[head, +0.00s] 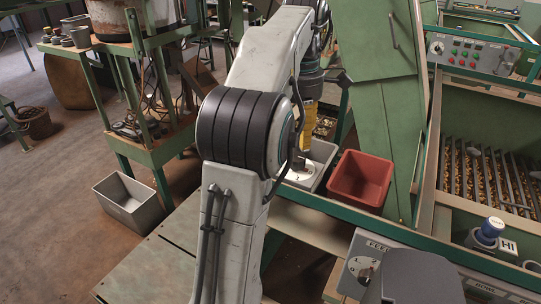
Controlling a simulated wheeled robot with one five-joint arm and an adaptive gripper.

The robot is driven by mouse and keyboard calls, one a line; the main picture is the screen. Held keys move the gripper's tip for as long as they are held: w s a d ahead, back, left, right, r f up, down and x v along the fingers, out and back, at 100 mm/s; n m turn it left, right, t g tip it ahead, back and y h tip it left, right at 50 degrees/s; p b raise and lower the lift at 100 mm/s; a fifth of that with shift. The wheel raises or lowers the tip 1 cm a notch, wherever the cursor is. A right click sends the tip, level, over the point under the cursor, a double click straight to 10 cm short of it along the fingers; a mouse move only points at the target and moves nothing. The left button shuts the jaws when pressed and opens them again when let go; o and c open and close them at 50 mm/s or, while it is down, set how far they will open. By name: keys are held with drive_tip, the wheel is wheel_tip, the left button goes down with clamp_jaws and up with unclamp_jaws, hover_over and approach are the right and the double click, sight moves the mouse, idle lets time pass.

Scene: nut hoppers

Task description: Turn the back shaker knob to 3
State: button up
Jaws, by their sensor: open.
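A white dial plate (301,174) with dark markings shows just right of my arm's large joint, near a grey bin. Its label is too small to read, so I cannot tell whether it is the back shaker knob. My gripper (299,161) hangs below a yellow wrist section, over this dial, and is open. My arm hides part of it, and I cannot tell whether the fingers touch a knob. Another knob (437,47) sits on the grey panel of the far machine at the upper right. Its setting is not readable.
A red bin (360,180) stands beside the grey bin (321,157). A feed knob (366,273) and a blue-topped knob (490,230) are at the lower right. A green frame with nut grates (490,180) fills the right. A grey tub (131,203) stands on the floor at left.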

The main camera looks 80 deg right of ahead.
sight(297, 157)
drive_tip(key=shift+s+f+b, duration=0.2)
drive_tip(key=shift+f+b, duration=0.75)
drive_tip(key=shift+f, duration=2.7)
drive_tip(key=shift+c, duration=0.5)
drive_tip(key=c, duration=1.1)
